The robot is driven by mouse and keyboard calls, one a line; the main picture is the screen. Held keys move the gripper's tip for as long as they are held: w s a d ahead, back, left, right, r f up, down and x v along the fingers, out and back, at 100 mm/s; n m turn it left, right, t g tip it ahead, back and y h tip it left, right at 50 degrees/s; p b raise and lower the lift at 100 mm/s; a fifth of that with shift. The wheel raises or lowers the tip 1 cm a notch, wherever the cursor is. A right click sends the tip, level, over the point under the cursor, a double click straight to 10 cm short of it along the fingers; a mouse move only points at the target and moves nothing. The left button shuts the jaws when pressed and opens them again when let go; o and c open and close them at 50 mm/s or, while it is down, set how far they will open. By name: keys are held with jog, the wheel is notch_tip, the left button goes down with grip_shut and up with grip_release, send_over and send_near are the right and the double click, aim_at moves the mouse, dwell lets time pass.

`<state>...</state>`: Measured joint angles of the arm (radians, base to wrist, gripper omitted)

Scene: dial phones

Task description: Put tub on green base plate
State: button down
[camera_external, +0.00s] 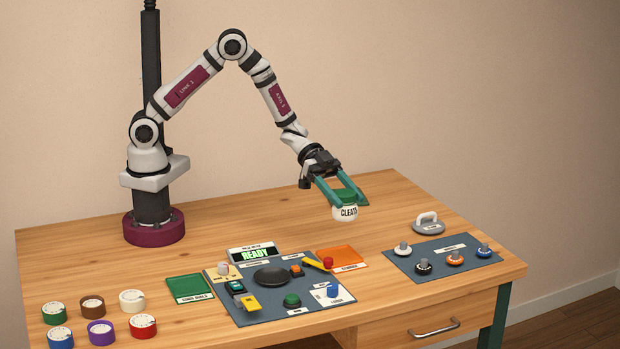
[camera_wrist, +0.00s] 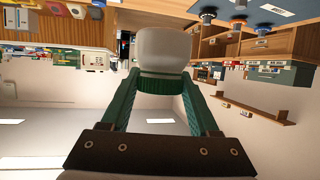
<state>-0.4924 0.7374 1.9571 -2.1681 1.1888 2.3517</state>
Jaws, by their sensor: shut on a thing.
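My gripper (camera_external: 345,194) is shut on a white tub (camera_external: 345,213) with a green lid and dark lettering. It holds the tub upright in the air over the table, behind the orange plate in the external view. The wrist view shows the tub (camera_wrist: 163,50) between the green fingers of my gripper (camera_wrist: 163,88), gripped at its green lid. The green base plate (camera_external: 189,288) lies flat on the table at the left of the dark control panel. Nothing rests on it, and the tub is well to its right.
The control panel (camera_external: 243,318) has a black round dish (camera_external: 271,277), a display reading READY (camera_external: 256,253) and several knobs. An orange plate (camera_external: 342,259) is beside it. Several round dials (camera_external: 92,307) stand at front left. A blue-grey mat (camera_external: 440,262) with knobs lies right.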

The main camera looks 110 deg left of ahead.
jog(key=s+a+n+t+y, duration=0.1)
jog(key=s+a+n+y, duration=0.15)
jog(key=a, duration=0.55)
jog(key=s+a+r+n+y, duration=0.1)
jog(key=a+n+y, duration=0.3)
jog(key=a, duration=0.4)
jog(key=s+a+n+t+y, duration=0.1)
jog(key=s+a+n+y, duration=0.2)
jog(key=a, duration=0.6)
jog(key=shift+y, duration=0.55)
jog(key=s+a+f, duration=0.1)
jog(key=a+f, duration=0.1)
jog(key=a, duration=0.1)
jog(key=a+f, duration=0.2)
jog(key=a, duration=0.2)
jog(key=s+a+f, duration=0.1)
jog(key=a+f, duration=0.1)
jog(key=a, duration=0.2)
jog(key=shift+s+f, duration=0.35)
jog(key=f, duration=0.4)
jog(key=shift+s+a, duration=0.1)
jog(key=shift+a, duration=0.1)
jog(key=shift+f, duration=0.1)
jog(key=shift+f, duration=0.15)
jog(key=shift+c, duration=0.7)
grip_release()
